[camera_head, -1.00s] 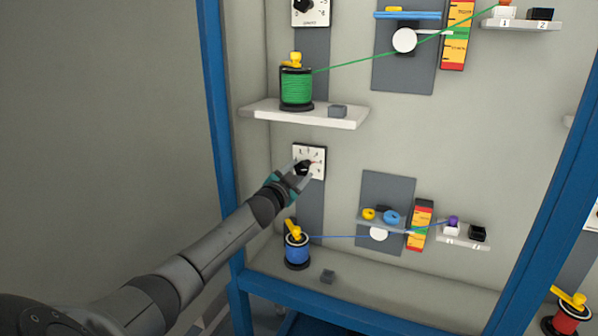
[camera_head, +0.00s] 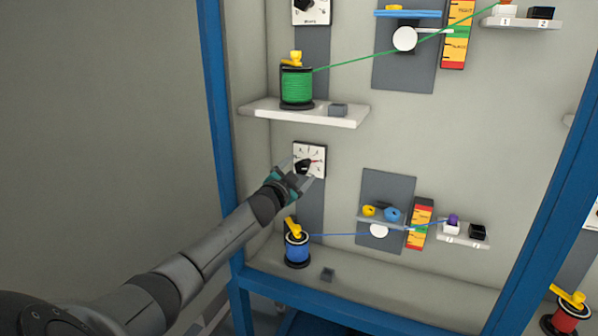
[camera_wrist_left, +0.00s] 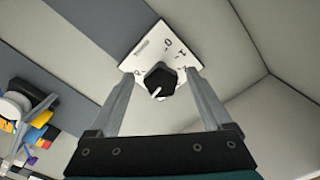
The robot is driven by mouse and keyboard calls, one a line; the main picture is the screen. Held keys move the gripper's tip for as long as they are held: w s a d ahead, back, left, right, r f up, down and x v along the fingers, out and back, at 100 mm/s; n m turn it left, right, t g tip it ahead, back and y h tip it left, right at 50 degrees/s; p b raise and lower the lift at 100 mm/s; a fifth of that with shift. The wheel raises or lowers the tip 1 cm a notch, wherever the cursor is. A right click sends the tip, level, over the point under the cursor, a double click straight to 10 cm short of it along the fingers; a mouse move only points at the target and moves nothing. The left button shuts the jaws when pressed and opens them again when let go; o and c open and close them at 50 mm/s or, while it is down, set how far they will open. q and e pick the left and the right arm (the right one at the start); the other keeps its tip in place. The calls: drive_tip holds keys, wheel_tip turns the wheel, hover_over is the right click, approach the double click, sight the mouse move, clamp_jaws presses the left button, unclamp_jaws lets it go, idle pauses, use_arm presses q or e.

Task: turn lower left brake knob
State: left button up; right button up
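The lower left brake knob (camera_wrist_left: 159,80) is a black knob with a pale pointer line on a white dial plate (camera_wrist_left: 172,44). In the head view the dial plate (camera_head: 317,150) is on the wall below the green spool's shelf, and the knob (camera_head: 303,166) is partly covered by my gripper. My left gripper (camera_head: 302,172) is in front of the dial. In the left wrist view its fingers (camera_wrist_left: 160,95) are spread wide, one on each side of the knob, with visible gaps. My right gripper is not in view.
A white shelf (camera_head: 300,115) with a green spool (camera_head: 296,87) is above the dial. A blue spool (camera_head: 297,248) with a yellow part stands below it. A blue frame post (camera_head: 216,120) is to the left. A grey panel (camera_head: 388,184) with small parts is to the right.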

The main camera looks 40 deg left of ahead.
use_arm(q)
drive_tip(key=p+v, duration=0.2)
drive_tip(key=v, duration=1.3)
drive_tip(key=shift+s, duration=0.15)
idle(0.7)
